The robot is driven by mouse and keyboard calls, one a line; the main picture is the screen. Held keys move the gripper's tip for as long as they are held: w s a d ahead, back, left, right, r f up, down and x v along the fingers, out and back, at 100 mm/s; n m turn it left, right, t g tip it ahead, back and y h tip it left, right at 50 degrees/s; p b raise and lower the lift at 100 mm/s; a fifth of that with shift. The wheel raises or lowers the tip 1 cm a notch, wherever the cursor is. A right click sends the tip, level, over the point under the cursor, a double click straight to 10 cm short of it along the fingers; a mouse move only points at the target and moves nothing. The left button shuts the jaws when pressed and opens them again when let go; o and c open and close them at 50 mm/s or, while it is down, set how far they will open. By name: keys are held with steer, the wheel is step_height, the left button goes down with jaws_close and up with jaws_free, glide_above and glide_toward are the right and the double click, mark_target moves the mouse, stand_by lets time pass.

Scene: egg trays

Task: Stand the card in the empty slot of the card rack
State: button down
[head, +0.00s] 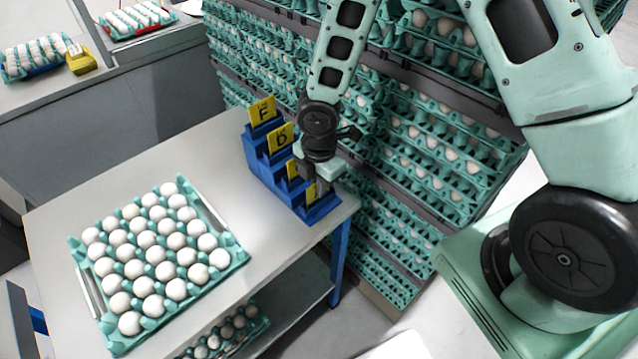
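The blue card rack (258,164) stands at the right end of the table, stepped down toward the front. A yellow card with an F (262,110) stands in its highest, rearmost step. A yellow card with a D (280,138) stands in the step in front. A third yellow card (292,171) shows partly behind my gripper. A fourth yellow card (311,193) shows at the lowest, front step, directly under my gripper. My gripper (312,183) is low over the front of the rack. Its fingers are small and partly hidden, so their opening and grip cannot be told.
A teal tray of white eggs (238,254) lies on the table (75,205) left of the rack. Tall stacks of egg trays (430,150) stand close behind my arm. More eggs are on a lower shelf (310,290). The tabletop between tray and rack is clear.

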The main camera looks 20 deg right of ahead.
steer(key=shift+f, duration=0.1)
steer(key=c, duration=1.6)
jaws_free()
steer(key=shift+o, duration=0.2)
step_height(320, 180, up, 17)
steer(key=p, duration=0.2)
steer(key=s+a+r+m, duration=0.3)
steer(key=s+m, duration=0.4)
steer(key=s, duration=0.3)
steer(key=s+a+r+m, duration=0.3)
steer(key=s+m, duration=0.4)
steer(key=s, duration=0.3)
steer(key=shift+a+r+y, duration=0.2)
steer(key=shift+r+y, duration=0.1)
steer(key=shift+r, duration=0.55)
